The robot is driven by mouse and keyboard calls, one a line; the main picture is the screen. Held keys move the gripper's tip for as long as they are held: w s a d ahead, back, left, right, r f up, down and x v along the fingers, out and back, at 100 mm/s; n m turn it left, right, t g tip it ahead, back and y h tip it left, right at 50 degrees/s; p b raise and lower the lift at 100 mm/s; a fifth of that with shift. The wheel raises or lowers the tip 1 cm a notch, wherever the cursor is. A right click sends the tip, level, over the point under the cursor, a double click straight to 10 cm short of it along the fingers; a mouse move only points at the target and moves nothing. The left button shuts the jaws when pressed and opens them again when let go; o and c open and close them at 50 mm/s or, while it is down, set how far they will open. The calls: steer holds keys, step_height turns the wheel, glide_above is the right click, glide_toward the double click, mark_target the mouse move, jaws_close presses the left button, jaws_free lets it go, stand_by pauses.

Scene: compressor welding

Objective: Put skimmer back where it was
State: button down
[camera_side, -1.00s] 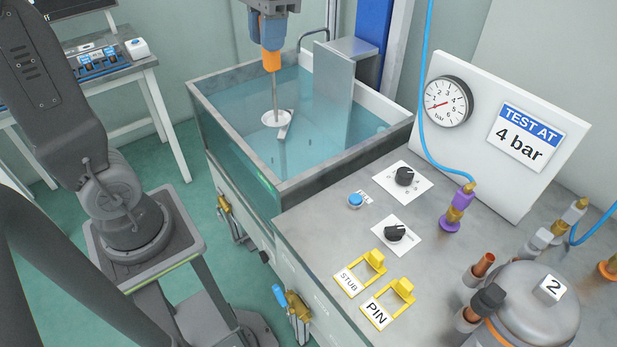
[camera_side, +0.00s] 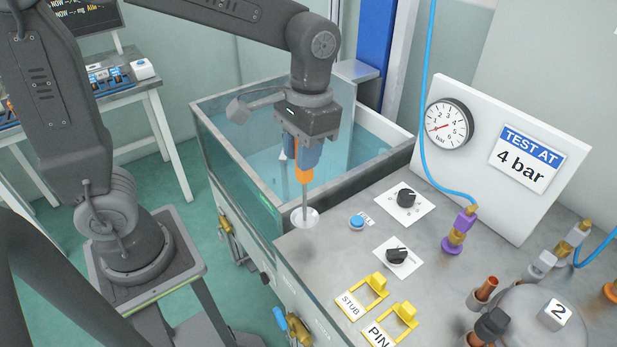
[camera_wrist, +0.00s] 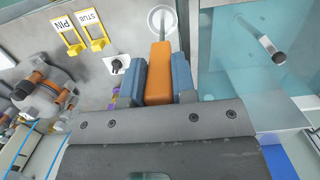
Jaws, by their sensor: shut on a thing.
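The skimmer has an orange handle, a thin metal rod and a pale round disc (camera_side: 305,217). My gripper (camera_side: 302,153) is shut on its orange handle, with a blue jaw on either side. The skimmer hangs roughly upright, disc down, at the bench corner beside the tank's near rim. I cannot tell whether the disc touches the bench. In the wrist view the orange handle (camera_wrist: 160,65) sits between the jaws and the disc (camera_wrist: 161,19) shows beyond it, over the grey bench edge.
The water tank (camera_side: 235,150) lies behind the skimmer; a small cylindrical piece (camera_wrist: 266,40) is in it. A blue button (camera_side: 357,222), two black knobs and yellow STUB and PIN holders (camera_side: 376,283) stand on the bench to the right. The gauge panel (camera_side: 520,90) rises farther back.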

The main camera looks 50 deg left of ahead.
steer(key=shift+w+d+f, duration=0.1)
steer(key=shift+d+f, duration=0.15)
steer(key=shift+f, duration=0.55)
steer(key=shift+s+d+f, duration=0.1)
steer(key=shift+d+f, duration=0.1)
steer(key=shift+f, duration=0.6)
steer(key=shift+w+d+f, duration=0.1)
steer(key=shift+d+f, duration=0.15)
steer(key=shift+f, duration=0.65)
steer(key=c, duration=0.9)
jaws_free()
step_height(320, 180, up, 12)
steer(key=w+f, duration=0.1)
steer(key=w, duration=0.1)
steer(key=s+a+t, duration=0.2)
steer(key=s, duration=0.1)
steer(key=s+a+f+t, duration=0.1)
steer(key=s+a+t, duration=0.1)
steer(key=s+a, duration=0.1)
steer(key=s+a+f+t, duration=0.1)
steer(key=s+a+t, duration=0.1)
steer(key=s+t, duration=0.1)
steer(key=shift+s+a+f, duration=0.1)
steer(key=shift+s+a, duration=0.1)
steer(key=shift+s, duration=0.25)
steer(key=shift+s+a+f, duration=0.1)
steer(key=shift+s+a, duration=0.05)
steer(key=shift+s, duration=0.3)
